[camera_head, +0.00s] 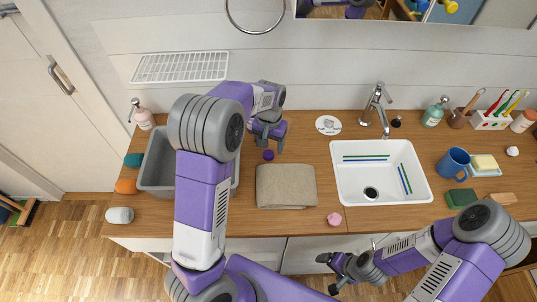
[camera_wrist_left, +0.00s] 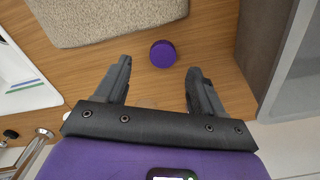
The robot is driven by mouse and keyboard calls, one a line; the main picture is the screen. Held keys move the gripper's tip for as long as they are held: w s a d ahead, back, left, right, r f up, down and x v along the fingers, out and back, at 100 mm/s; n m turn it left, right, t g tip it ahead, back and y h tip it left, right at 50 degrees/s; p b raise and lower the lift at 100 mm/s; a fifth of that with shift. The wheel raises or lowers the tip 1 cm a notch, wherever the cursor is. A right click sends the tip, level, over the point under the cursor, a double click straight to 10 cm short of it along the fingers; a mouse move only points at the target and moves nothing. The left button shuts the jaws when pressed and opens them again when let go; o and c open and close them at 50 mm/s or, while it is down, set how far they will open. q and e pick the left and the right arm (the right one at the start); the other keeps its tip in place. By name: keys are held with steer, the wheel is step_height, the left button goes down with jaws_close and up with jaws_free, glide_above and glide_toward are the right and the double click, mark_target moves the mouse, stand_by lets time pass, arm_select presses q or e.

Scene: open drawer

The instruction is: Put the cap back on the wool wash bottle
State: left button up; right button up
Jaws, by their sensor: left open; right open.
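A small round purple cap (camera_head: 268,155) lies on the wooden counter, between the grey basin and the folded towel. It also shows in the left wrist view (camera_wrist_left: 163,54), just ahead of and between the fingertips. My left gripper (camera_head: 271,145) is open and empty above the counter, close to the cap; it also shows in the left wrist view (camera_wrist_left: 159,67). My right gripper (camera_head: 326,274) is open and empty in front of the counter's front edge. I cannot make out which bottle is the wool wash; my left arm hides part of the counter and basin.
A grey basin (camera_head: 155,165) stands left of the cap and a folded beige towel (camera_head: 285,186) lies to its right. Further right are a white sink (camera_head: 352,190), a tap (camera_head: 377,105) and a blue mug (camera_head: 453,164). A pink pump bottle (camera_head: 144,117) stands at the back left.

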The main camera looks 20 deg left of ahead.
mark_target(268, 155)
arm_select(q)
steer(key=f, duration=0.1)
steer(key=f+b, duration=0.1)
steer(key=f, duration=0.3)
steer(key=shift+a+f+b, duration=0.2)
steer(key=shift+a+b, duration=0.05)
steer(key=shift+b, duration=0.05)
steer(key=shift+s+r, duration=0.1)
steer(key=shift+c, duration=0.5)
steer(key=c, duration=1)
steer(key=shift+r, duration=0.1)
step_height(268, 155, up, 10)
steer(key=shift+f+p, duration=0.1)
steer(key=shift+p, duration=1.15)
